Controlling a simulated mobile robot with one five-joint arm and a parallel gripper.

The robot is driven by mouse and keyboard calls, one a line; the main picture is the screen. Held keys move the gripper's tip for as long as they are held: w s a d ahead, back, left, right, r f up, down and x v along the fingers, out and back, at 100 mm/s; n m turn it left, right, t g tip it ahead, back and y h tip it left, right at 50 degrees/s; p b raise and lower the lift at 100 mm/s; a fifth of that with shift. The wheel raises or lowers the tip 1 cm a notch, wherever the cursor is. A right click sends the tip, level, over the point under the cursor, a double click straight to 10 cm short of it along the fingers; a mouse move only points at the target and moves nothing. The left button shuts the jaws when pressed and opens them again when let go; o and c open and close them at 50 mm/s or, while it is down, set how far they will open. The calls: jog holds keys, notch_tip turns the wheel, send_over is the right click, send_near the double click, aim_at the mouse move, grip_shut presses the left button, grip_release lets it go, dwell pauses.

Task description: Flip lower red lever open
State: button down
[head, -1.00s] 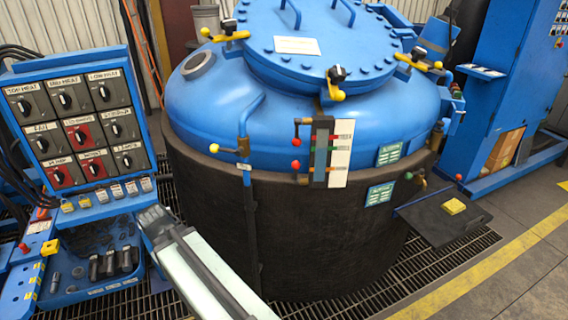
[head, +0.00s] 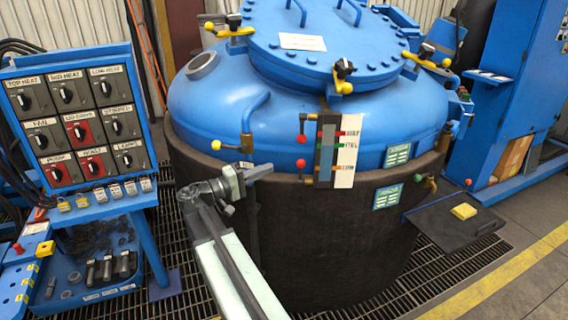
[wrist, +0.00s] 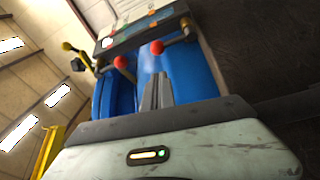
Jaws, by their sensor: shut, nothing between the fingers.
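The lower red lever's ball (head: 300,163) is on the left side of the level gauge (head: 325,150), just above the tank's dark jacket. The upper red ball (head: 301,138) is directly above it. My gripper (head: 263,171) is shut and empty, to the left of the lower ball and apart from it in the picture. In the wrist view, which is turned on its side, my shut fingers (wrist: 158,92) point toward the two balls. The right ball (wrist: 156,47) looks like the lower one, and the left ball (wrist: 121,62) the upper one.
A yellow-knobbed valve (head: 216,145) and a bent blue pipe (head: 252,112) are left of the gauge, close to my arm. A control panel (head: 75,115) stands at the left. A dark shelf (head: 450,225) juts out at the right.

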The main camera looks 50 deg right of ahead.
aim_at(301, 172)
jog(key=p+x, duration=0.1)
jog(key=x, duration=0.8)
jog(key=shift+s+d, duration=0.1)
jog(key=shift+d, duration=0.3)
jog(key=shift+f, duration=0.1)
